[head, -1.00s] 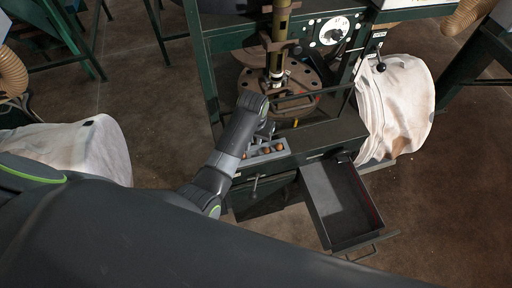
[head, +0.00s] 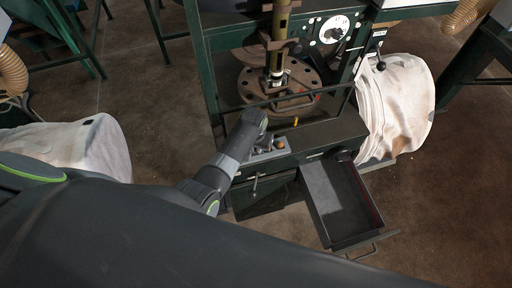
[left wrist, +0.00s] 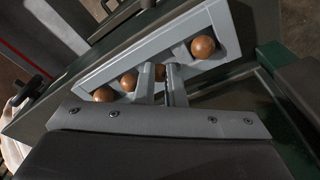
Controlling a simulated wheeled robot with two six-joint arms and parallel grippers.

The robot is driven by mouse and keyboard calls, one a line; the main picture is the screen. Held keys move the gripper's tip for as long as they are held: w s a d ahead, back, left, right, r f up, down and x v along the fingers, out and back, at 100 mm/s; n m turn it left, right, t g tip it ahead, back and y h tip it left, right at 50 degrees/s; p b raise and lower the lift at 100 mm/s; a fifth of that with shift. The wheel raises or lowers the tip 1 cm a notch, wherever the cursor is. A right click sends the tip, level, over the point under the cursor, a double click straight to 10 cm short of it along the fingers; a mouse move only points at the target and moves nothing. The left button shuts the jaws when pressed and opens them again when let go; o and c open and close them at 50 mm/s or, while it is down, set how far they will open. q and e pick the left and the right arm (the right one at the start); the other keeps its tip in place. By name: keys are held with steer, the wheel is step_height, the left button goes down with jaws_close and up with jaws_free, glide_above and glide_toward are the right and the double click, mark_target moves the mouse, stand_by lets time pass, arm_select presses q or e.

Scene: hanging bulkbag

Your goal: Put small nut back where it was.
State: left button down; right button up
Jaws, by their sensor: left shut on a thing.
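My left gripper (head: 266,140) is low over a grey tray (head: 287,151) at the machine's front edge. In the left wrist view its two fingers (left wrist: 161,80) are shut on a small round brown nut (left wrist: 160,72), partly hidden between them. The nut is within the outline of the tray (left wrist: 108,66); I cannot tell whether it touches the tray bottom. Other brown round pieces lie in the tray: one (left wrist: 203,46) to the right of the fingers and two (left wrist: 129,81) (left wrist: 104,94) to the left. My right gripper is not in view.
An open empty drawer (head: 340,203) juts out right of the tray. Behind the tray stand a round drilled machine plate (head: 312,83) and a vertical column (head: 279,30). A white bulk bag (head: 400,100) hangs at the right, another white bag (head: 85,145) at the left.

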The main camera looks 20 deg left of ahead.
arm_select(q)
steer(key=shift+s+f+b, duration=0.3)
steer(key=shift+s+f, duration=0.4)
steer(key=shift+f, duration=0.1)
steer(key=c, duration=1.5)
jaws_free()
steer(key=shift+d, duration=0.1)
steer(key=shift+c, duration=0.2)
steer(key=shift+w+r+p, duration=0.2)
steer(key=shift+r+p, duration=0.25)
steer(key=shift+r, duration=0.2)
steer(key=shift+w+r, duration=0.2)
steer(key=shift+s+r, duration=0.15)
steer(key=shift+r, duration=1.75)
steer(key=shift+s+r, duration=0.2)
steer(key=shift+r, duration=1.75)
steer(key=shift+s+r, duration=0.15)
steer(key=shift+r, duration=1.75)
